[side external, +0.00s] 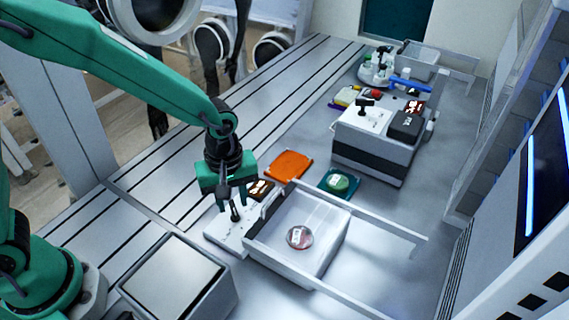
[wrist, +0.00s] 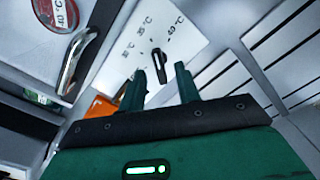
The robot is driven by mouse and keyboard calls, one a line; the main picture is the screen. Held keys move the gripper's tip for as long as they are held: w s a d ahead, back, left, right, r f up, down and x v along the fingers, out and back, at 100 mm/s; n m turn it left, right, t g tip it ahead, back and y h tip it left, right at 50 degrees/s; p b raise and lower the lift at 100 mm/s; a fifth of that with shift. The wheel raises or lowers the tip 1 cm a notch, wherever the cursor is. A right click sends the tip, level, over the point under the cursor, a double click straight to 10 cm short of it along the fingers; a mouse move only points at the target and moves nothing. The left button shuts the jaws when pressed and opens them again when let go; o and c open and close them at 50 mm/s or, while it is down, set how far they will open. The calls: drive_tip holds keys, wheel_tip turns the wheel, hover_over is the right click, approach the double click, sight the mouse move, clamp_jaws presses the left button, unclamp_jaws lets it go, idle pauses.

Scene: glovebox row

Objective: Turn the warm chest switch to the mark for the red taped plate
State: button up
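The warm chest's switch is a black knob on a white panel (wrist: 110,68), and it shows between and beyond my fingertips in the wrist view (wrist: 158,58). Marks printed around it appear to read 30, 35 and 40 °C. The knob's narrow end seems to point up between the 35 and 40 marks; I cannot tell exactly where. My gripper (side external: 233,203) is open above the knob, its fingers on either side; contact is not clear. The red taped plate (side external: 299,237) lies in the open drawer; its label reads 40 °C in the wrist view (wrist: 60,14).
The open drawer (side external: 335,248) and its metal handle (wrist: 76,62) are close beside the panel. An orange pad (side external: 289,165) and a green plate on a teal pad (side external: 339,183) lie behind. A second white chest (side external: 375,145) stands farther back. A grey bin (side external: 178,280) stands in front.

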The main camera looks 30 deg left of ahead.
drive_tip(key=shift+f, duration=0.65)
drive_tip(key=shift+c, duration=0.4)
clamp_jaws()
drive_tip(key=shift+m, duration=0.4)
drive_tip(key=m, duration=0.3)
drive_tip(key=shift+m, duration=1.8)
